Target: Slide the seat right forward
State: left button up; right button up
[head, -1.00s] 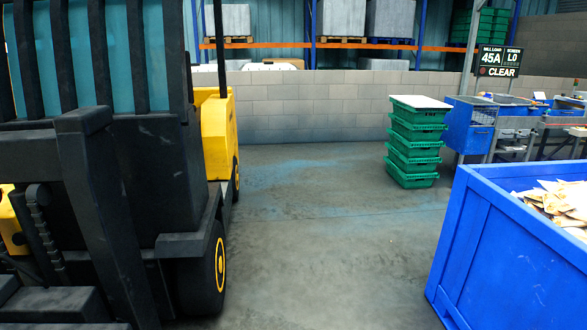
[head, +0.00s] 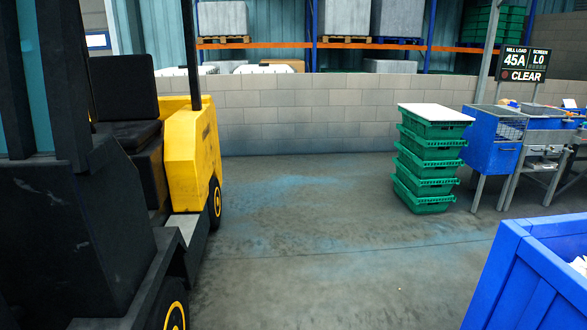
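The black seat (head: 126,108) is part of a yellow and black forklift (head: 187,150) at the left of the head view. Its backrest stands upright and its cushion (head: 135,134) lies low behind the forklift's dark front structure. That structure hides part of the seat and its base. Neither of my grippers shows in this view.
A stack of green crates (head: 430,160) with a white top stands at the centre right. A blue bin (head: 525,280) fills the lower right corner. Blue workstations (head: 495,138) stand at the far right. The concrete floor (head: 320,215) between forklift and crates is clear.

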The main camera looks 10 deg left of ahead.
aim_at(124, 87)
jog(key=i+u, duration=0.8)
jog(key=i+l+u, duration=0.5)
jog(key=i+u, duration=0.25)
jog(key=i+l+u, duration=0.25)
jog(key=u, duration=0.2)
jog(key=i+l+u, duration=0.15)
jog(key=l+u, duration=0.3)
jog(key=i+l+u, duration=0.15)
jog(key=u, duration=0.3)
jog(key=l+u, duration=0.45)
jog(key=i+l, duration=0.05)
jog(key=l, duration=0.05)
